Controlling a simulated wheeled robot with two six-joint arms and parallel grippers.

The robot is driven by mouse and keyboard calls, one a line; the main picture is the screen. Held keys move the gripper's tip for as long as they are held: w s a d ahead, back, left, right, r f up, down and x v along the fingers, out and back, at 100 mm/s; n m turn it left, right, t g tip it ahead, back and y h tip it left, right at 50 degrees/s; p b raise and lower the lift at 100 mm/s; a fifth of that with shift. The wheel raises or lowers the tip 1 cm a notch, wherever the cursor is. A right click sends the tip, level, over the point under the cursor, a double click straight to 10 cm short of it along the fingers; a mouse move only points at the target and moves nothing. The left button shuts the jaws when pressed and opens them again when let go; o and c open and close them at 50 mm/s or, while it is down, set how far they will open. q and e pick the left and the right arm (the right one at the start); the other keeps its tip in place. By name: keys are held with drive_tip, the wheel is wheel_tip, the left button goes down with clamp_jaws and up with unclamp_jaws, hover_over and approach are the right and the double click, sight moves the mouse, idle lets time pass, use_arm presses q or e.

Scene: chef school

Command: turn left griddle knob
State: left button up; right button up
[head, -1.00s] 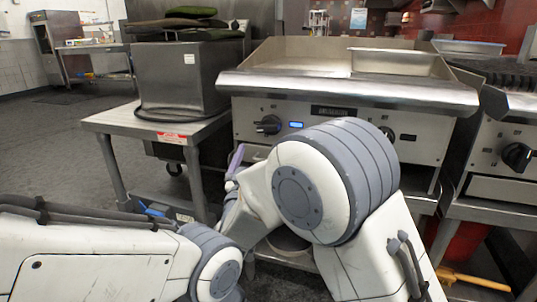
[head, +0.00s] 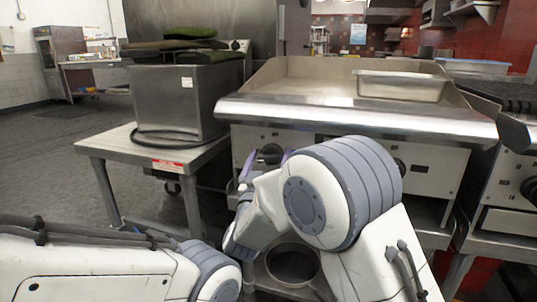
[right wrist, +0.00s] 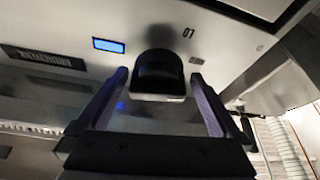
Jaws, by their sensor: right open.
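The griddle (head: 300,108) has a long metal front edge above its control panel. Its left knob (head: 270,153) is black and sits on the panel. My right gripper (head: 267,160) is open at this knob, with one purple finger on each side. In the right wrist view the black knob (right wrist: 158,72) lies between the two spread fingertips of the gripper (right wrist: 160,86); I cannot tell whether they touch it. My right arm hides part of the panel in the head view. My left gripper is out of view.
A lit blue display (right wrist: 108,45) is beside the knob. A steel pan (head: 402,86) rests on the griddle top. A steel table (head: 150,153) with a metal box (head: 180,100) stands to the left. A second knob (head: 400,164) is right of my arm.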

drive_tip(key=shift+d, duration=0.15)
drive_tip(key=c, duration=1.3)
drive_tip(key=shift+m, duration=0.3)
